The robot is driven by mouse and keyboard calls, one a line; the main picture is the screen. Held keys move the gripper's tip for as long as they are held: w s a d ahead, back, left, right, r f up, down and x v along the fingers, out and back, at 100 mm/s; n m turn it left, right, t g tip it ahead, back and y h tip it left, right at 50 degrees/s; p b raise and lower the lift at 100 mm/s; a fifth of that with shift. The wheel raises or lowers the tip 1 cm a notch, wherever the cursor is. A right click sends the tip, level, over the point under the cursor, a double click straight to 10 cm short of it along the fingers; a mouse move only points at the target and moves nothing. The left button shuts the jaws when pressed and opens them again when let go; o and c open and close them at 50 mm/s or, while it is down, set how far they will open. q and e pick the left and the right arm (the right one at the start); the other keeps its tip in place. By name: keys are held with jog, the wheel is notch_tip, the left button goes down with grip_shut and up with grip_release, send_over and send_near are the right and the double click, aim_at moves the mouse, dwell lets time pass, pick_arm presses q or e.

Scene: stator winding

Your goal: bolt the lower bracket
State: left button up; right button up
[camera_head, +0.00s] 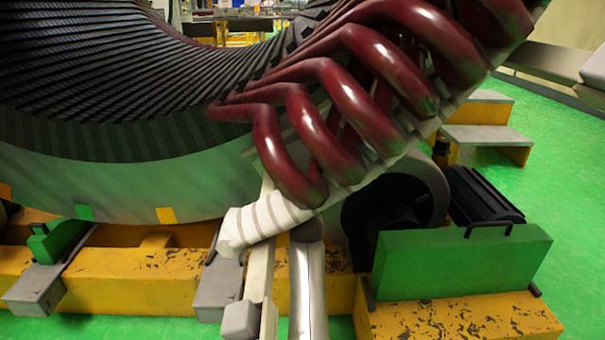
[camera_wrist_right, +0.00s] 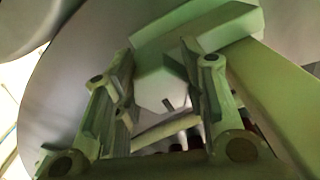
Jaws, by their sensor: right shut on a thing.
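In the head view, a pale upright bar (camera_head: 261,262), which may be the lower bracket, stands under the white banded ring end (camera_head: 262,221) of the stator. In the right wrist view, the two fingers of my right gripper (camera_wrist_right: 160,75) are spread either side of a pale block (camera_wrist_right: 158,88) and closed on it. A small dark pin, perhaps a bolt (camera_wrist_right: 168,104), shows on its lower face. I cannot tell whether the block is part of the bracket. My right gripper is hidden in the head view. My left gripper is not in view.
Thick red coils (camera_head: 340,110) hang over the stator (camera_head: 130,180). A yellow base beam (camera_head: 150,275) runs below it. A green block (camera_head: 462,262) and a dark roller (camera_head: 395,215) stand at right. Yellow steps (camera_head: 487,135) stand behind. The green floor (camera_head: 560,190) is clear at right.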

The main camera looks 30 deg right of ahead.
dwell(0.3)
jog(key=o, duration=1)
